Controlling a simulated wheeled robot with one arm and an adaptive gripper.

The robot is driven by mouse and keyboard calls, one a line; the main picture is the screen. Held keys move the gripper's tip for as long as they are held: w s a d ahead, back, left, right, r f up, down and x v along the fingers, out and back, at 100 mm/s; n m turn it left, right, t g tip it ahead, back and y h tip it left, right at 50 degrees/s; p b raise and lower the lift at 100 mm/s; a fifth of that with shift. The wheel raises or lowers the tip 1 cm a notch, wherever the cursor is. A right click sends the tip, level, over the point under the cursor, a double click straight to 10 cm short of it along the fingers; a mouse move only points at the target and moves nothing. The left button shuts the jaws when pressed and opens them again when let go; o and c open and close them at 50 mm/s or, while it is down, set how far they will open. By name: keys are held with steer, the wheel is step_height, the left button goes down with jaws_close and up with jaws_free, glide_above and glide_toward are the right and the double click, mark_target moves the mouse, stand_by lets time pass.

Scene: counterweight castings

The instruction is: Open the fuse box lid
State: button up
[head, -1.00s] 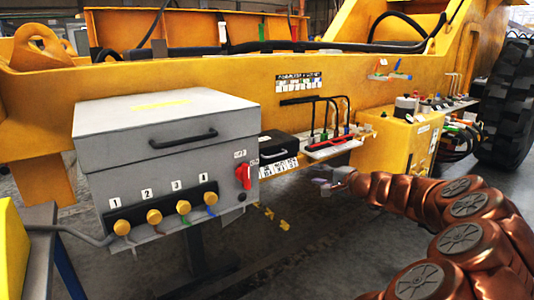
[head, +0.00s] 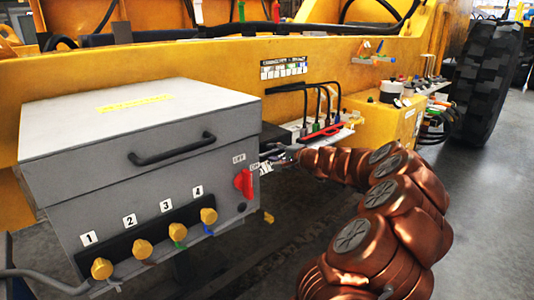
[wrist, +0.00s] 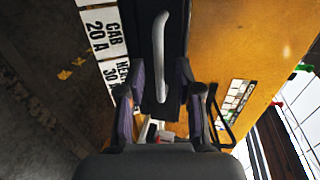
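The fuse box appears to be the small black box (head: 271,134) beside the large grey box in the head view; much of it is hidden. In the wrist view its black lid (wrist: 141,50) carries a pale curved handle (wrist: 160,58). White labels (wrist: 103,38) reading "CAB 20 A" and a partly covered 30 A line run along its edge. The lid looks shut. My gripper (head: 275,156) is in front of the box in the head view. In the wrist view my gripper (wrist: 158,72) is open, its fingers on either side of the handle's lower part, with no clear contact.
A large grey box (head: 140,120) with a black handle, a red switch (head: 243,183) and numbered yellow knobs stands left of my gripper. The yellow frame (head: 200,62) is behind. Open floor lies at right.

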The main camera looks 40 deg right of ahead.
steer(key=shift+x, duration=1.25)
steer(key=shift+c, duration=0.3)
jaws_close()
steer(key=shift+a+f, duration=0.1)
steer(key=shift+a, duration=0.05)
